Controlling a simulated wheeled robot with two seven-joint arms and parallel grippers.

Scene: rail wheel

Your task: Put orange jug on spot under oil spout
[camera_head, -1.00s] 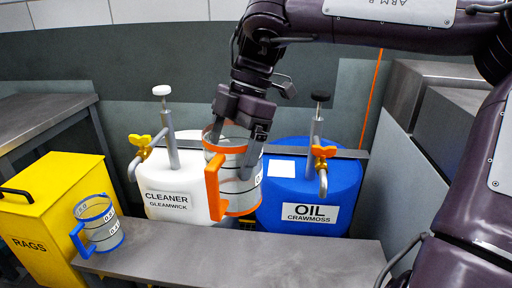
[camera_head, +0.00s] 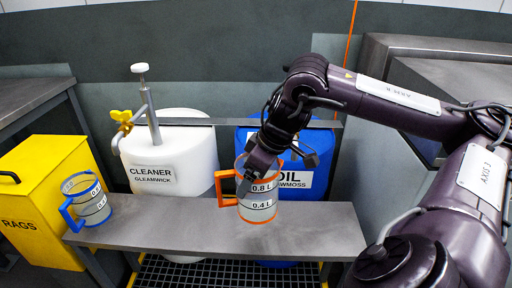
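The orange jug (camera_head: 262,205), clear with orange rim, base and handle, is upright at the bench (camera_head: 170,222), in front of the blue oil container (camera_head: 322,170). Its handle points left. Its base appears at the bench surface; I cannot tell whether it touches. My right gripper (camera_head: 246,186) comes down from above and is shut on the jug's upper part. The oil spout and the spot under it are hidden behind my arm and gripper. My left gripper is not in view.
A blue-rimmed jug (camera_head: 94,208) stands at the bench's left end. Behind the bench is the white cleaner container (camera_head: 168,150) with a yellow tap (camera_head: 121,116). A yellow rags bin (camera_head: 50,180) is at left. The bench between the jugs is clear.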

